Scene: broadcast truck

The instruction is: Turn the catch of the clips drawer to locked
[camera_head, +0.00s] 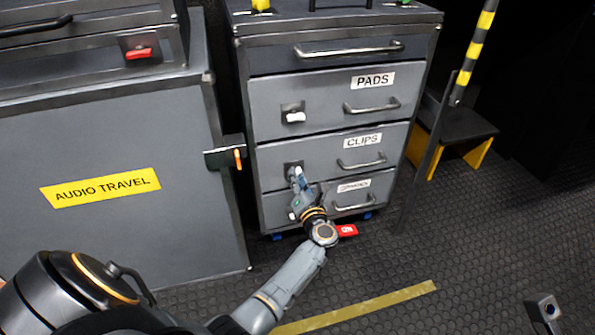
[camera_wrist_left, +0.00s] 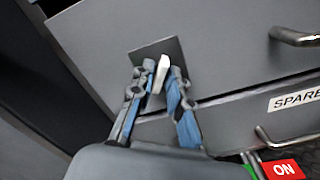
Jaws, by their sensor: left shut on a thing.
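The clips drawer (camera_head: 330,150) is the middle labelled drawer of the grey cabinet and looks closed. Its white catch (camera_head: 298,170) sits on a dark plate left of the handle. My left gripper (camera_head: 300,178) is at this catch, with its fingers on either side. In the left wrist view the catch (camera_wrist_left: 159,76) stands between the blue-padded fingertips of my left gripper (camera_wrist_left: 157,88), which is shut on it. There the catch looks nearly upright with a slight tilt. The fingers partly hide it.
The pads drawer (camera_head: 330,103) above has a white catch (camera_head: 295,117). A spare drawer (camera_head: 375,190) lies below, partly behind my left arm. The audio travel case (camera_head: 110,235) stands close on the left. A yellow-edged step (camera_head: 460,125) is at right. Ribbed floor (camera_head: 440,240) is open in front.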

